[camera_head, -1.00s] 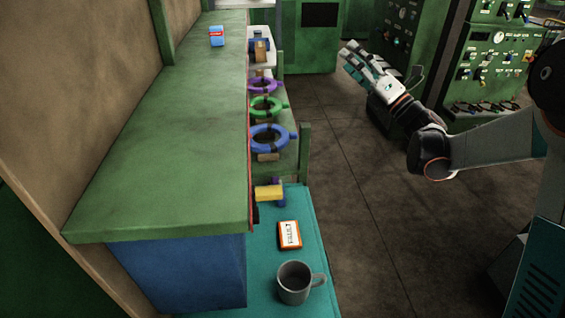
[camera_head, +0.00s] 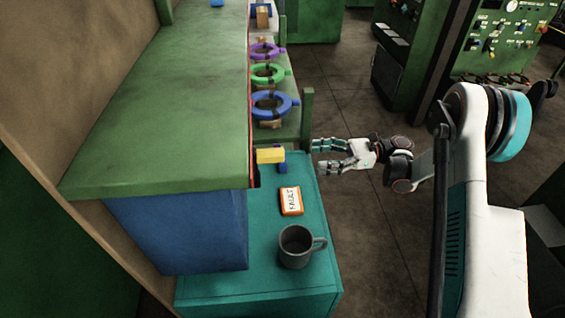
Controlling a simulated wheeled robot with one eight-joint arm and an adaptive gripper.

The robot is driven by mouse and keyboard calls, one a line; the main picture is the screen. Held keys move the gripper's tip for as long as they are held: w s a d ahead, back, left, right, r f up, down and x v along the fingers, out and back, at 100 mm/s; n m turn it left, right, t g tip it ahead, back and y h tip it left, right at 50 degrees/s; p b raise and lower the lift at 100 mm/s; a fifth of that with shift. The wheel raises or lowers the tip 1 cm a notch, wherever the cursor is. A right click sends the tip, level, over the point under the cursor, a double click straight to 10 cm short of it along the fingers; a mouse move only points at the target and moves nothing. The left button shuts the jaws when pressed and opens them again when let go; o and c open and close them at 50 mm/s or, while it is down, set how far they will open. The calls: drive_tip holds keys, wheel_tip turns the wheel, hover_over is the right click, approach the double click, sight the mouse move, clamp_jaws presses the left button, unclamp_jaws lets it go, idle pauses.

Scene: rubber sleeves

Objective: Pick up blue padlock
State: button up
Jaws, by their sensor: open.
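An orange-edged FAULT card (camera_head: 290,201) and a grey mug (camera_head: 295,246) stand on the teal table. Blue (camera_head: 272,105), green (camera_head: 268,73) and purple (camera_head: 266,50) rings sit behind. A green-topped cabinet (camera_head: 160,110) borders the left. A green post (camera_head: 307,115) rises near my gripper.

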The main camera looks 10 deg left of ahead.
drive_tip(key=b+x, duration=0.3)
drive_tip(key=x, duration=0.9)
drive_tip(key=shift+w, duration=0.1)
drive_tip(key=shift+r, duration=0.1)
drive_tip(key=c, duration=1.2)
